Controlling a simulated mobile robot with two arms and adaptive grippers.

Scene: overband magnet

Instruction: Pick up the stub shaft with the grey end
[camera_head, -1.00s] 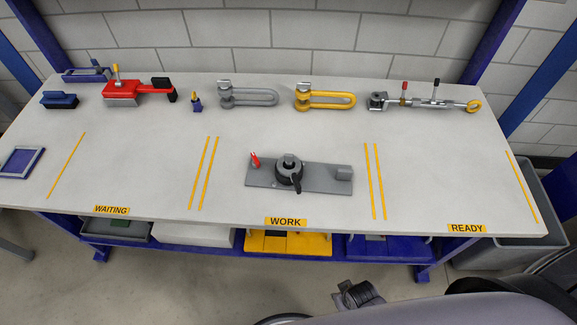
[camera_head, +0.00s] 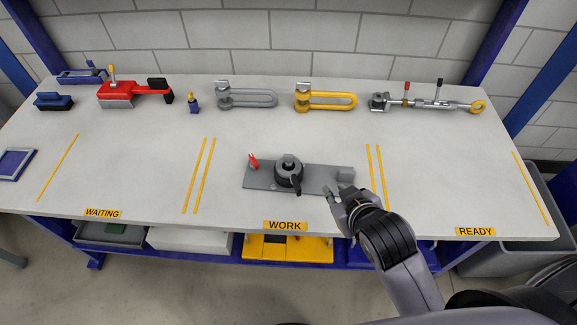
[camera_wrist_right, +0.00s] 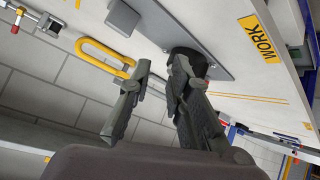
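No part is plainly recognisable as the stub shaft with the grey end. A grey round-topped piece (camera_head: 289,162) stands in a black hub with a lever on the grey plate (camera_head: 318,180) in the WORK area. A grey shackle-like part (camera_head: 250,101) and a yellow one (camera_head: 330,104) lie at the back. My right gripper (camera_head: 336,187) is open and empty near the plate's right end, at its grey block. In the right wrist view its two fingers (camera_wrist_right: 160,75) are apart, with the plate (camera_wrist_right: 195,28) beyond. My left gripper is out of view.
A red clamp-like tool (camera_head: 115,91) and a blue block (camera_head: 54,101) stand at the back left. A rod with a yellow eye (camera_head: 430,103) lies at the back right. The READY area (camera_head: 460,190) is bare. A grey bin (camera_head: 510,240) stands beyond the right table edge.

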